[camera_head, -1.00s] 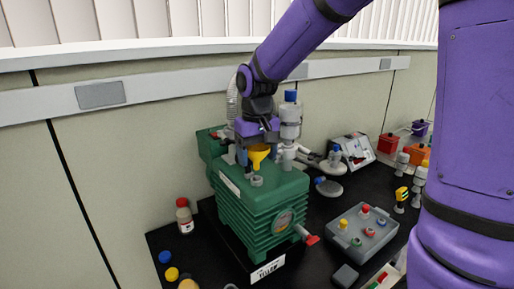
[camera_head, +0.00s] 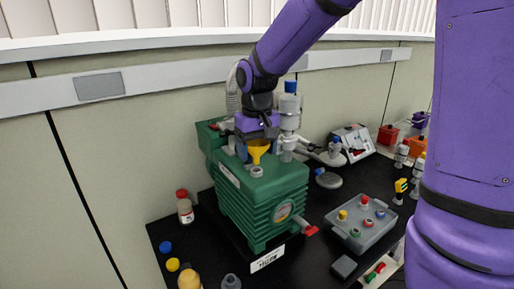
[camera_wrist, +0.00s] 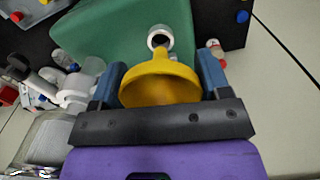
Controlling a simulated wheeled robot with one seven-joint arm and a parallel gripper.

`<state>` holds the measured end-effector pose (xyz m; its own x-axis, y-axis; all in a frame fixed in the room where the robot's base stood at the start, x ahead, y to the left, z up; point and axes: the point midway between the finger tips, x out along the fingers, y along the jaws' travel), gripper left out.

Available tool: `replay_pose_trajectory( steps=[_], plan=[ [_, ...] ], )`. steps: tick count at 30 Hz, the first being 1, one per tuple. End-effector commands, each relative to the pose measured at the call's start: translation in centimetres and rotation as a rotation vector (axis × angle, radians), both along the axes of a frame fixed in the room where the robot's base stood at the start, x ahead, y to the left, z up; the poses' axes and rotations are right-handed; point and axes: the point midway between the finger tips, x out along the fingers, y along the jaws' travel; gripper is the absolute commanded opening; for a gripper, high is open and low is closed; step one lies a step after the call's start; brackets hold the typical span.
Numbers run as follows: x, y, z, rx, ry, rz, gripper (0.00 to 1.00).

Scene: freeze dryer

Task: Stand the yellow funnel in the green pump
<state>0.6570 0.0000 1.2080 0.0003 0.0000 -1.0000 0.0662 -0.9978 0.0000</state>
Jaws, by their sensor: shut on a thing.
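The yellow funnel (camera_head: 258,148) is upright with its spout down, just above the top of the green pump (camera_head: 262,197). My gripper (camera_wrist: 160,70) is shut on the funnel; its blue fingers lie on either side of the cone in the wrist view. The pump's pale ring-shaped port (camera_head: 257,172) is just below the spout in the head view. In the wrist view the port (camera_wrist: 159,37) shows its dark hole close to the spout's tip. I cannot tell whether the tip touches the port.
A tall grey fitting with a blue cap (camera_head: 289,112) stands close to the right of my gripper. A red-capped bottle (camera_head: 185,210) stands left of the pump. A grey box with coloured knobs (camera_head: 360,222) lies to the right. The wall is close behind.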

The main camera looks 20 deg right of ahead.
Motion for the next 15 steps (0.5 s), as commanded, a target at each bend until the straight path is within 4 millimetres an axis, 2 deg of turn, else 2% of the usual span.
replay_pose_trajectory(
  steps=[15],
  plan=[
    [0.0,0.0,-1.3,0.000,0.000,0.000,0.48]
  ],
)
